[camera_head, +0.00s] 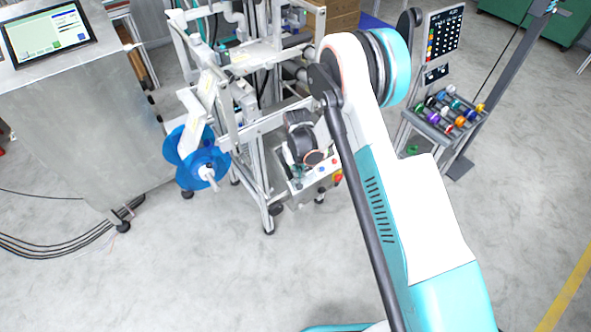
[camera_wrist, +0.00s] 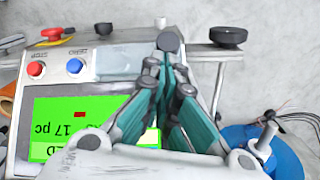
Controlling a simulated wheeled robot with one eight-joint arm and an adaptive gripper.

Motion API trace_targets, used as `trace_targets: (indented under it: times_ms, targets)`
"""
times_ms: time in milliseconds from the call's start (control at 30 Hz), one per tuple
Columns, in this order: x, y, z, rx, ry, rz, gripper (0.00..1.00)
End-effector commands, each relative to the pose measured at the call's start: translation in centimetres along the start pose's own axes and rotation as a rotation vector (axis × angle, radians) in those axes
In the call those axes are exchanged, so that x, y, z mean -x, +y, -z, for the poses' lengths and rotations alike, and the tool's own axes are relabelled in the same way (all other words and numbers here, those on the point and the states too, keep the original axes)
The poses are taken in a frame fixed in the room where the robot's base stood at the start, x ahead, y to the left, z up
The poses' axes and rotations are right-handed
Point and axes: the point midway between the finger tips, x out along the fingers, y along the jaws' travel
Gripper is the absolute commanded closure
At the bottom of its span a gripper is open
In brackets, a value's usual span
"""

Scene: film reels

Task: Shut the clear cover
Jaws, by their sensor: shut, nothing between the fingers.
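I cannot make out the clear cover for certain in either view. The reel machine (camera_head: 262,125) stands in the middle of the head view, with a metal frame and a small control box (camera_head: 316,186) low on its right side. My gripper (camera_wrist: 168,48) is shut and empty in the wrist view. Its fingertips meet above the machine, between the button panel on the left and a black knob (camera_wrist: 228,36) on the right. I cannot tell whether they touch anything. My own arm hides the gripper in the head view.
The wrist view shows a red button (camera_wrist: 37,69), a blue button (camera_wrist: 74,66), a red emergency knob (camera_wrist: 52,33) and a green screen (camera_wrist: 75,115). A blue reel (camera_head: 200,160) hangs on the machine's left. A metal cabinet (camera_head: 80,140) stands left. A rack (camera_head: 440,120) stands right. Front floor is clear.

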Motion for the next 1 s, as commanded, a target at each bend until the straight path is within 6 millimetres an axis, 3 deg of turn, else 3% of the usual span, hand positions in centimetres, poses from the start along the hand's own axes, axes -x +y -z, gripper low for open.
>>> trace_targets:
  times_ms: [267,367,700,1000]
  targets:
    - [0.0,0.0,-0.3,-0.001,-0.008,0.0,1.0]
    - [1.1,0.1,-0.2,-0.001,-0.007,0.0,1.0]
    - [7.5,0.6,0.4,-0.003,-0.002,0.0,1.0]
    - [10.0,0.7,0.6,-0.003,0.0,0.0,1.0]
